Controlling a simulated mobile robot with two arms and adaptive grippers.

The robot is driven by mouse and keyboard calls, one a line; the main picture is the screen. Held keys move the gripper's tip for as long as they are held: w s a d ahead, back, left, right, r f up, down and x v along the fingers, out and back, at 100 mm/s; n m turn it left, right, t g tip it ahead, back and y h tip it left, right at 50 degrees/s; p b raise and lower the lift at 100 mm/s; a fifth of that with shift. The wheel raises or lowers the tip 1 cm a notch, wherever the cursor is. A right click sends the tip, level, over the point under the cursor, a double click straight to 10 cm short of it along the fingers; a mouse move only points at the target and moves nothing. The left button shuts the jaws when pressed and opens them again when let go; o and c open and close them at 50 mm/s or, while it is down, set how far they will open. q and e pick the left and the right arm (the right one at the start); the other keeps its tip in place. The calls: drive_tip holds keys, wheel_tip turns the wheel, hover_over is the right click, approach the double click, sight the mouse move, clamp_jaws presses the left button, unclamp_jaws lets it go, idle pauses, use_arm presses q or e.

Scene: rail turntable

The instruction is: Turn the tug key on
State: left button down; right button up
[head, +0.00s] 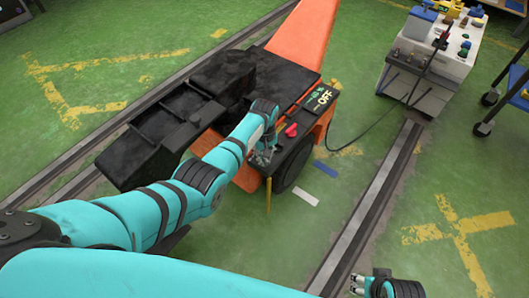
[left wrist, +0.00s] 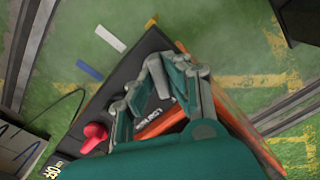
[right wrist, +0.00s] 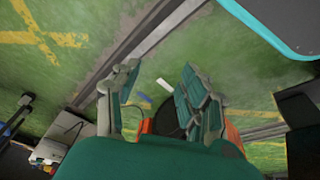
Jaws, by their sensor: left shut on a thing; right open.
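The tug (head: 305,45) is orange with a dark deck. Its dark panel shows the word OFF (head: 324,97) in white and a small green readout. A red knob (head: 291,130) stands on the panel; it also shows in the left wrist view (left wrist: 95,134), apart from my fingers. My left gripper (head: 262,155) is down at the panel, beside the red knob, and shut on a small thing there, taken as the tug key. The fingers (left wrist: 143,88) hide most of it, so its angle cannot be told. My right gripper (head: 366,284) is open and empty over the floor, away from the tug (right wrist: 160,80).
A floor rail (head: 375,205) runs to the right. A light grey cart (head: 430,65) with coloured controls stands at the upper right, a cable trailing towards the tug. A blue trolley (head: 515,90) is beside it.

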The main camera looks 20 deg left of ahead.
use_arm(q)
drive_tip(key=m+p, duration=0.1)
drive_tip(key=m, duration=0.3)
drive_tip(key=shift+m, duration=0.3)
drive_tip(key=m, duration=0.2)
drive_tip(key=shift+m+p, duration=0.3)
drive_tip(key=shift+p, duration=0.05)
drive_tip(key=m, duration=0.3)
drive_tip(key=shift+m, duration=0.8)
use_arm(e)
wheel_tip(320, 180, down, 9)
drive_tip(key=s, duration=0.1)
drive_tip(key=shift+s+r, duration=0.2)
drive_tip(key=shift+s+f, duration=0.15)
drive_tip(key=shift+f, duration=0.05)
use_arm(q)
drive_tip(key=c, duration=1.3)
unclamp_jaws()
use_arm(e)
drive_tip(key=shift+r, duration=0.1)
